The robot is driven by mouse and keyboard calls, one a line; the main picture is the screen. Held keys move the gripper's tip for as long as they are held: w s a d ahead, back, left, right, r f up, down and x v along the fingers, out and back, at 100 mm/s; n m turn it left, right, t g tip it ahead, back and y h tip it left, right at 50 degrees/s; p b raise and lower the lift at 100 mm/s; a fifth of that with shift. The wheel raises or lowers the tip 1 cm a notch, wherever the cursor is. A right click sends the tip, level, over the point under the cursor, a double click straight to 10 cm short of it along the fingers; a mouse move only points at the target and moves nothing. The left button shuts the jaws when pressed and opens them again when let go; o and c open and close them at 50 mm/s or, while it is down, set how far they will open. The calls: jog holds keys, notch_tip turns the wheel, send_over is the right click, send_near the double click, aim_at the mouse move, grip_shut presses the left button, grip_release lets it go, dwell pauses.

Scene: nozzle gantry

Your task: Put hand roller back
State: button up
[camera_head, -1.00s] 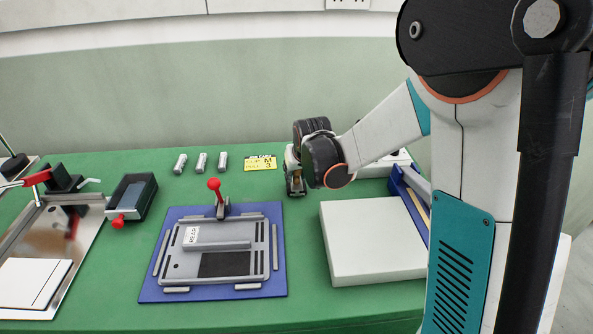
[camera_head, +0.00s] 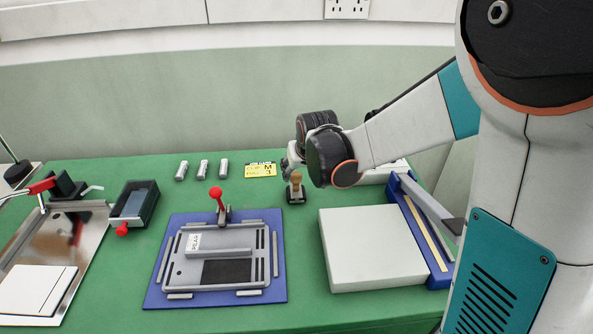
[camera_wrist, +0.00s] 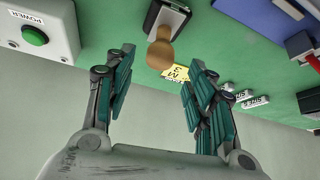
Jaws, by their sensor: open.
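A tool with a wooden handle, which I take to be the hand roller (camera_head: 296,186), stands upright on a dark base on the green table. In the wrist view the handle (camera_wrist: 161,54) points toward my gripper and its base (camera_wrist: 168,17) is at the top. The roller part itself cannot be made out. My gripper (camera_wrist: 158,66) is open with nothing between its fingers, and the handle is just beyond the fingertips. In the head view my gripper (camera_head: 289,160) is behind and above the tool, partly hidden by my wrist.
A blue fixture (camera_head: 160,286) with a red knob is at front centre. A white block (camera_head: 370,248) is right. A black tray (camera_head: 146,214) stands left. A green power button (camera_wrist: 35,36) is beside my gripper.

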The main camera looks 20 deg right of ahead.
jog(key=s+r+p, duration=0.1)
jog(key=s+r, duration=0.5)
jog(key=s, duration=0.2)
jog(key=s+r+p, duration=0.1)
jog(key=s+r, duration=0.5)
jog(key=s, duration=1.4)
jog(key=shift+f+t, duration=0.3)
jog(key=shift+f, duration=0.1)
